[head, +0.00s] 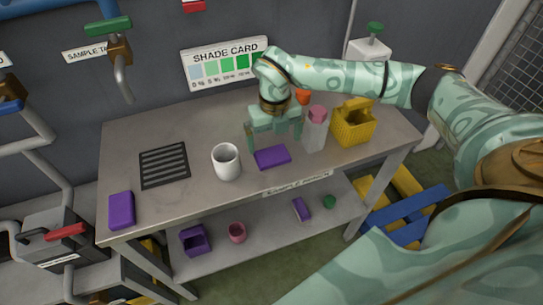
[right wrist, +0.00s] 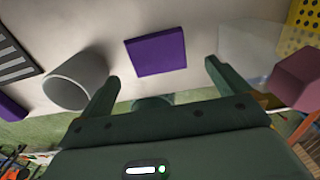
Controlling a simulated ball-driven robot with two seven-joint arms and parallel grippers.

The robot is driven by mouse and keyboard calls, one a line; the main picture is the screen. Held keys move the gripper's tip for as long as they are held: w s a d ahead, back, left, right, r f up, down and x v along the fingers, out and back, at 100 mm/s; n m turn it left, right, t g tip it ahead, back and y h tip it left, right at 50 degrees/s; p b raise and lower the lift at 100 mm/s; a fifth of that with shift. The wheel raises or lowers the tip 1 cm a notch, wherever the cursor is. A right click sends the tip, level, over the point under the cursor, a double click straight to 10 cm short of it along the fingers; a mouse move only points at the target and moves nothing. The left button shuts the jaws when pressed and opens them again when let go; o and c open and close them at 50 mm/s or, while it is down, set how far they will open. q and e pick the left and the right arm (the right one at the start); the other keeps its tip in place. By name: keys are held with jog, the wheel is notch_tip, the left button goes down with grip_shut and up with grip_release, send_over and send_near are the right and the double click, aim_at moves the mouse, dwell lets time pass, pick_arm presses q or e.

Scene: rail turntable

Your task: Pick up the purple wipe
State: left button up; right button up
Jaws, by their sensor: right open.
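A flat purple wipe (head: 272,157) lies on the grey bench top (head: 190,205) near its front edge, right of the white mug. It also shows in the right wrist view (right wrist: 158,52), lying beyond the fingertips and between their lines. My right gripper (head: 274,142) is open and empty, pointing down just above and behind the wipe, with its fingers apart. A second purple block (head: 122,210) lies at the bench's left front corner. My left gripper is not in view.
A white mug (head: 227,162) stands close left of the wipe. A clear container (head: 315,138) with a pink item and a yellow basket (head: 353,125) stand to the right. A black slotted mat (head: 164,165) lies left. Several small items sit on the lower shelf (head: 265,228).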

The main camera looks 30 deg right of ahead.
aim_at(272, 154)
jog(key=f, duration=0.1)
jog(key=f+b, duration=0.1)
jog(key=f, duration=0.3)
jog(key=shift+w+a+f, duration=0.15)
jog(key=shift+w, duration=0.15)
jog(key=shift+c, duration=0.7)
jog(key=c, duration=0.8)
jog(key=shift+o, duration=0.2)
jog(key=shift+r, duration=0.6)
notch_tip(272, 154, up, 3)
jog(key=shift+s+p, duration=0.1)
jog(key=shift+p, duration=0.4)
jog(key=s+a+r+p, duration=0.2)
jog(key=s+a+r, duration=0.5)
jog(key=s+r, duration=0.2)
jog(key=s, duration=0.2)
jog(key=shift+s+a+p, duration=0.2)
jog(key=shift+s+p, duration=0.1)
jog(key=shift+s, duration=0.1)
